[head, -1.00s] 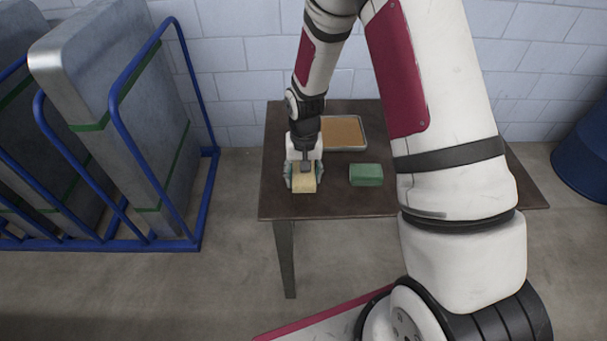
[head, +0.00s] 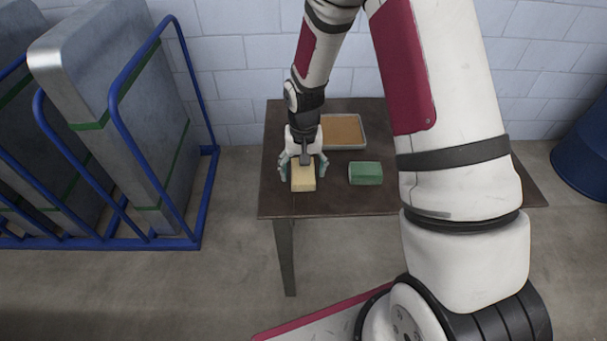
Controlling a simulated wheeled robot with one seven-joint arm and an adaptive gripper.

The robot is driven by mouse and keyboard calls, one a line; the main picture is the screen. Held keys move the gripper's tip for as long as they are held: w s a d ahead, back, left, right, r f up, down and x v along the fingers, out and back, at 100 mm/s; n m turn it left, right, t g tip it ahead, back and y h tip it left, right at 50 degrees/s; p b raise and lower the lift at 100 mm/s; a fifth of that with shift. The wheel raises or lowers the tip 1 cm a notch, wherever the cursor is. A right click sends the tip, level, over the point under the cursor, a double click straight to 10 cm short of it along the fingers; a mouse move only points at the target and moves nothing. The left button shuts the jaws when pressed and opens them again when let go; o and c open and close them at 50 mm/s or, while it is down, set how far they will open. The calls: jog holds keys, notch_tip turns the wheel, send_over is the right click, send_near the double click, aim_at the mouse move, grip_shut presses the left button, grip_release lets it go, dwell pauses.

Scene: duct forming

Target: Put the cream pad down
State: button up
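The cream pad (head: 303,179) lies on the left part of the dark table, near its front edge. My gripper (head: 304,171) is above and just behind the pad. Its fingers are spread wide, one on each side of the pad, with a gap visible between the right finger and the pad. The left finger is close to the pad's left side, and I cannot tell whether it touches. The pad's far end is partly hidden by my gripper.
Behind is a shallow metal tray (head: 363,131) with a brown surface. A blue rack (head: 198,240) with metal duct pieces stands left, and a blue drum (head: 585,155) far right.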

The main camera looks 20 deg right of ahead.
notch_tip(320, 180, up, 11)
notch_tip(320, 180, up, 14)
jog(key=r+n+t, duration=0.1)
jog(key=n+t, duration=0.1)
send_over(304, 172)
jog(key=s, duration=0.8)
jog(key=s+r+t, duration=0.1)
jog(key=s+r, duration=0.2)
jog(key=s, duration=0.5)
jog(key=s+r+n+t, duration=0.1)
jog(key=s+r, duration=0.2)
jog(key=s, duration=0.6)
jog(key=shift+r+n+t, duration=0.3)
jog(key=shift+r, duration=0.05)
jog(key=shift+w+d, duration=0.1)
jog(key=shift+d, duration=0.05)
